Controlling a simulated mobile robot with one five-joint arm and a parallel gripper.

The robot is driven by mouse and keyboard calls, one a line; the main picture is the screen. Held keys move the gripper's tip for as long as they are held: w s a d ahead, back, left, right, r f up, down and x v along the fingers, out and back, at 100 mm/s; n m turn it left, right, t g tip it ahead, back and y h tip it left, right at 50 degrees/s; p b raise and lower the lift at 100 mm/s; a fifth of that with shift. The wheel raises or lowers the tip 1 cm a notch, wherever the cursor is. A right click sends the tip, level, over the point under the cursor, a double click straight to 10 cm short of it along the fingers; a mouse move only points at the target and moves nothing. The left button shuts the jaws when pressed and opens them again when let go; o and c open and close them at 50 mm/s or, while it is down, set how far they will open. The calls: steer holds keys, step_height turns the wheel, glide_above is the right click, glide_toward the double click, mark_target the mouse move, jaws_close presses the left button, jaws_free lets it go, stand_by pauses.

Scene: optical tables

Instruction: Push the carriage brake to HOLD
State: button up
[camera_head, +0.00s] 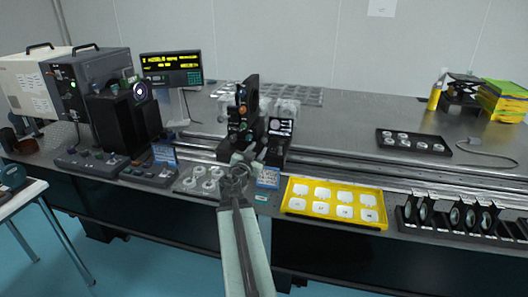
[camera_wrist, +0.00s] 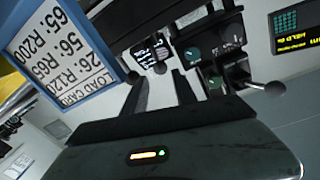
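The carriage (camera_head: 238,145) stands on the long rail in the head view, a dark upright mount with knobs. My gripper (camera_head: 240,168) is in front of its foot and hides part of it. In the wrist view my gripper (camera_wrist: 162,76) has two dark fingers apart with nothing seen between them. I cannot tell which is the brake, nor read a HOLD mark.
A blue-framed load card (camera_wrist: 60,45) stands close left of my fingers in the wrist view. White round pieces (camera_head: 203,180) lie left of my gripper; a yellow tray (camera_head: 334,218) lies to the right. The rail (camera_head: 400,172) runs right, with a lens rack (camera_head: 462,228) in front.

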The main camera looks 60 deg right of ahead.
mark_target(263, 142)
steer(key=shift+d+r, duration=0.15)
steer(key=shift+d, duration=0.05)
steer(key=x, duration=0.7)
steer(key=shift+w+d, duration=0.1)
steer(key=shift+d, duration=0.2)
